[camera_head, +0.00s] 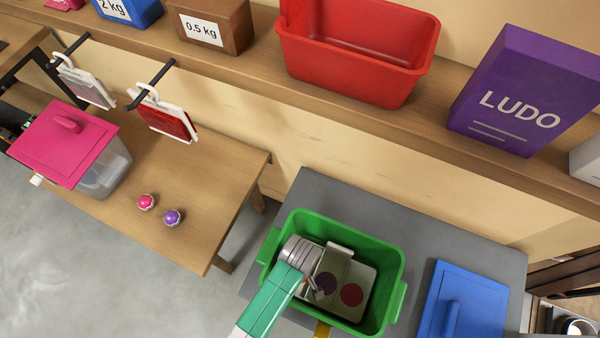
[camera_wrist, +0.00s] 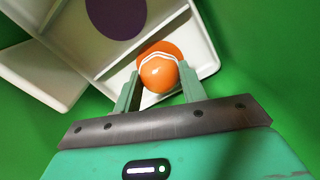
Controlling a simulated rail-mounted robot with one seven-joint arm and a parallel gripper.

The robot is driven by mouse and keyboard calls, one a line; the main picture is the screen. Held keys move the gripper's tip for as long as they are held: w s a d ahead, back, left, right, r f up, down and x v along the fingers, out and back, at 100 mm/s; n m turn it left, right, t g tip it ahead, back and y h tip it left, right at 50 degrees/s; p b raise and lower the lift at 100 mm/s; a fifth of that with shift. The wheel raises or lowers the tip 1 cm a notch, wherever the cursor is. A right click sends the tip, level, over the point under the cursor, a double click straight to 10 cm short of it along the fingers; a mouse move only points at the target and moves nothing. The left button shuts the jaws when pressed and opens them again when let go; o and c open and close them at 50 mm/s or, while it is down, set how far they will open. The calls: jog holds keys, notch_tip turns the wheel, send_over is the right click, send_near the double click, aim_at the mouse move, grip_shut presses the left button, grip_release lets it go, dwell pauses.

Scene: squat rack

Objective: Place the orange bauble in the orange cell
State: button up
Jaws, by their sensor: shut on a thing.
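My gripper (camera_wrist: 158,84) is shut on the orange bauble (camera_wrist: 159,73), which sits between its two fingertips in the wrist view. An orange patch (camera_wrist: 162,48), the orange cell's floor, shows just beyond the bauble in the white divided tray (camera_wrist: 176,27). The bauble overlaps this patch in the picture; whether it touches the floor I cannot tell. A purple cell patch (camera_wrist: 116,14) lies beside it. In the head view my gripper (camera_head: 317,291) reaches into the green crate (camera_head: 393,262) over the tray (camera_head: 353,270). The bauble and orange patch are hidden there.
The crate's green walls surround the tray closely. A pink bauble (camera_head: 146,202) and a purple bauble (camera_head: 172,217) rest on the wooden table (camera_head: 200,175). A blue lid (camera_head: 462,300) lies right of the crate. A shelf (camera_head: 250,50) with a red bin (camera_head: 355,45) runs behind.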

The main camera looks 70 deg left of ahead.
jog(key=o, duration=1)
jog(key=shift+c, duration=0.2)
notch_tip(320, 180, up, 12)
jog(key=p, duration=0.5)
jog(key=shift+p, duration=0.3)
jog(key=shift+r, duration=0.15)
